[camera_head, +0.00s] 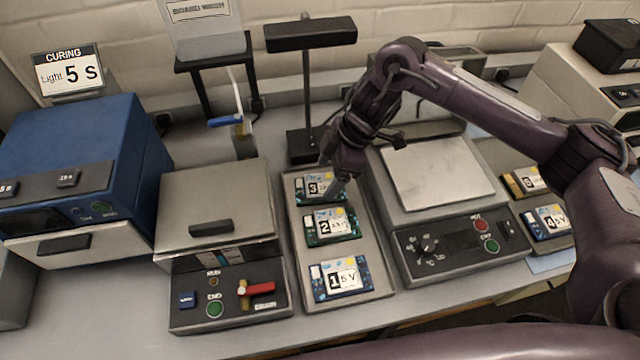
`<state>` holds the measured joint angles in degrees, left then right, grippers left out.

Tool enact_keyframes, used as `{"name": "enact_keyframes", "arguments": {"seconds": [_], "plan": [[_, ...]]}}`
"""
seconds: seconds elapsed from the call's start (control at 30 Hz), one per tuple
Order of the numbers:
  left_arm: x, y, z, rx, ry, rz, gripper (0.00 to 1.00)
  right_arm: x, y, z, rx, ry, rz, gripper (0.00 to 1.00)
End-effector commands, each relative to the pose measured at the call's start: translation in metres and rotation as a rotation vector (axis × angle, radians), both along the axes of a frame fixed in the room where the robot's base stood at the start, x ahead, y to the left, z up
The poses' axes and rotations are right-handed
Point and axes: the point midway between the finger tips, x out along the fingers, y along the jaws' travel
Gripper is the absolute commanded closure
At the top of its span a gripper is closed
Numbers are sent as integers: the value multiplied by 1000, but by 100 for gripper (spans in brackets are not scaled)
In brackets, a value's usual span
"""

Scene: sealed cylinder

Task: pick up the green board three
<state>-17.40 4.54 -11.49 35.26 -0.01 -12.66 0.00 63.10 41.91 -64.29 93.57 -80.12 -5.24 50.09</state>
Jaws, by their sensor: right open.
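Board three (312,188) is a small board with a "3" label, and it lies at the far end of a grey tray (372,262). Its visible edge looks bluish green. Board two (332,227), with a green edge, lies in the middle, and board one (340,279), with a blue edge, lies at the near end. My right gripper (335,188) is open and points down at the right side of board three. It hides part of that board, and I cannot tell whether the fingers touch it. My left gripper is not in view.
A hotplate unit (437,172) stands right of the tray, and a lidded grey box (213,205) stands left. A dark lamp stand (308,90) rises behind the tray. Boards five (526,182) and four (548,222) lie far right. A blue curing box (75,150) stands left.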

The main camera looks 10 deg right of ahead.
Motion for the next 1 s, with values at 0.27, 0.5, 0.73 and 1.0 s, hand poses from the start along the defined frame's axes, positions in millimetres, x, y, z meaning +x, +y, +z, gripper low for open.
{"name": "enact_keyframes", "arguments": {"seconds": [0.27, 0.5, 0.73, 1.0], "plan": [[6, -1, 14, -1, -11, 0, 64, 0, 12, -32, 0, 2, -1, 25], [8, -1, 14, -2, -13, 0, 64, 0, 12, -34, 0, -1, -1, 25], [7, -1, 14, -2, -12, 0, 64, 0, 12, -34, 0, 0, -1, 56], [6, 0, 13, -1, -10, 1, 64, 1, 12, -33, 1, -1, 0, 62]]}}
